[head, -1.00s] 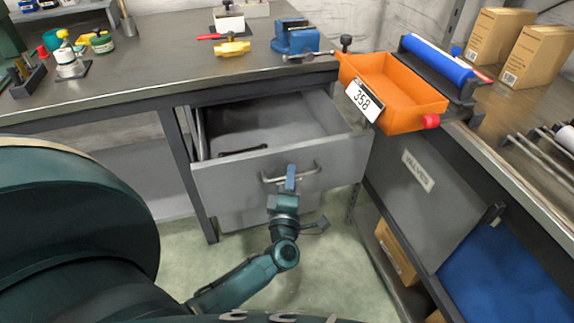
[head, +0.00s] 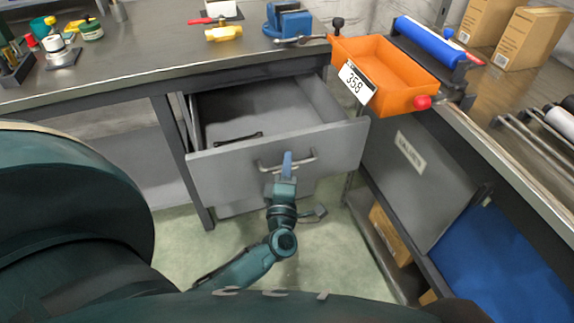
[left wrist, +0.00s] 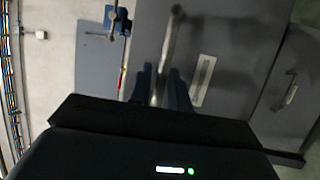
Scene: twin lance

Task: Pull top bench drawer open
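The top bench drawer (head: 225,175) is grey and stands well open below the bench, its empty-looking interior showing. A dark bar-shaped item (head: 238,139) shows near the inside of its front. Its bar handle (head: 305,160) is on the front panel. My left gripper (head: 287,165) is at the middle of the handle. In the left wrist view the handle (left wrist: 172,38) runs between the two fingers (left wrist: 160,88), which appear closed on it. My right gripper is not in view.
The bench top (head: 150,65) holds a blue vise (head: 288,20), a yellow-headed hammer (head: 224,34) and small jars. An orange bin (head: 385,75) marked 358 is at the corner.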

